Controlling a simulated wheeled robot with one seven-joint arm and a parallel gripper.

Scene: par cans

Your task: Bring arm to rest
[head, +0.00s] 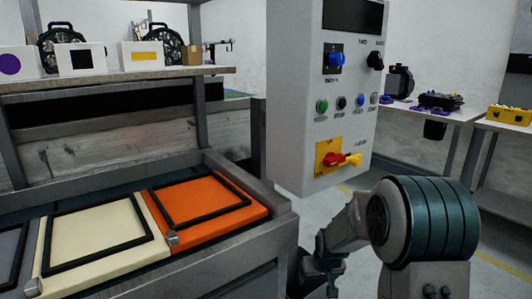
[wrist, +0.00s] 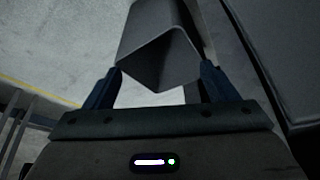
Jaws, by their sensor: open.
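My gripper shows in the wrist view (wrist: 160,85), its two dark fingers spread apart with nothing held between them. Beyond the fingers is a grey angled metal beam (wrist: 158,50), with pale floor around it. In the head view my arm is folded low at the right, in front of the floor and right of the workbench. My gripper's fingertips cannot be made out in the head view.
A workbench (head: 285,222) at left holds a cream panel (head: 95,240) and an orange panel (head: 205,200) with black frames. A grey control box (head: 290,90) with a red-yellow switch (head: 340,158) hangs behind. Side tables (head: 420,112) stand at right. Floor (head: 365,185) shows between.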

